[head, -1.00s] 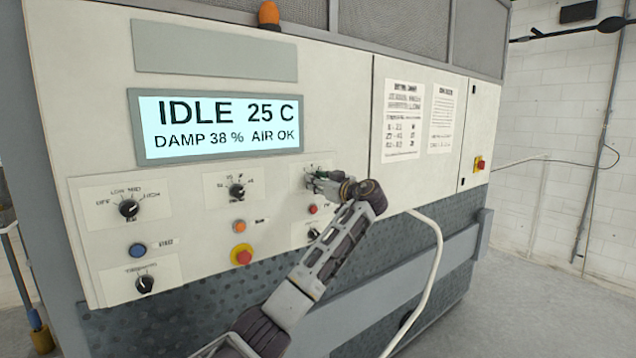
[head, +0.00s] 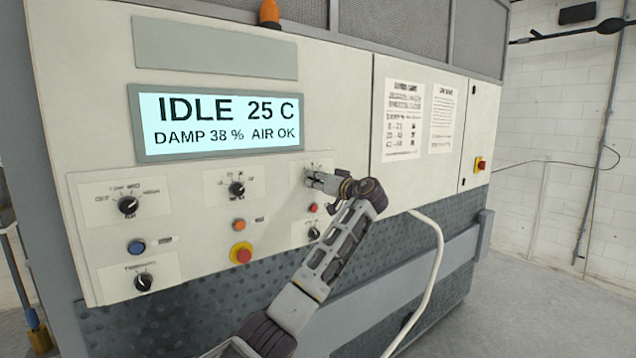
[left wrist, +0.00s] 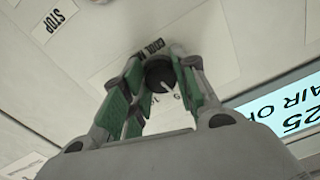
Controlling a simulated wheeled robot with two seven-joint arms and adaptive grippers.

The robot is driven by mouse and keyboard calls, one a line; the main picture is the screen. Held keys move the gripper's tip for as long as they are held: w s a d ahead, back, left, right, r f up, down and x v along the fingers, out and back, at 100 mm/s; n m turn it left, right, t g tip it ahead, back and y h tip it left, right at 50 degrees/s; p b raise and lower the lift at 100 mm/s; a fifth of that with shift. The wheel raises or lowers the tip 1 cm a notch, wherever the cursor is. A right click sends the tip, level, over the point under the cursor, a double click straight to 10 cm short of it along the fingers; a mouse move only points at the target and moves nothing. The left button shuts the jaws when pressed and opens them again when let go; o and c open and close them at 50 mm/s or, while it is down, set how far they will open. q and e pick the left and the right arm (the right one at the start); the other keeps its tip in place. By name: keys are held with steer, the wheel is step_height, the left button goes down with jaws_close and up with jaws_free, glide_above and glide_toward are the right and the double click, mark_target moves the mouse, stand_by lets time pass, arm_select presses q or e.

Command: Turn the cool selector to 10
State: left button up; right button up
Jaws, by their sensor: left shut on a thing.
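The cool selector is a black round knob (left wrist: 160,74) with a white pointer line, on a pale label plate in the left wrist view. The printed word beside it is partly covered. My left gripper (left wrist: 158,82) has its green-padded fingers on both sides of the knob and is shut on it. Some scale digits show near the knob in the left wrist view, but the setting is hard to read. My right gripper is not in view.
The display (head: 220,122) reads IDLE 25 C, DAMP 38 %, AIR OK. Other knobs (head: 237,189) and a red button (head: 313,208) sit close by on the panel. A white hose (head: 437,250) hangs to the right of my arm.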

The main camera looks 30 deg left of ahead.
arm_select(q)
steer(key=shift+m+p, duration=1.25)
steer(key=shift+m, duration=4.05)
steer(key=o, duration=1)
steer(key=shift+d, duration=0.1)
steer(key=shift+v, duration=5.95)
steer(key=shift+f, duration=0.15)
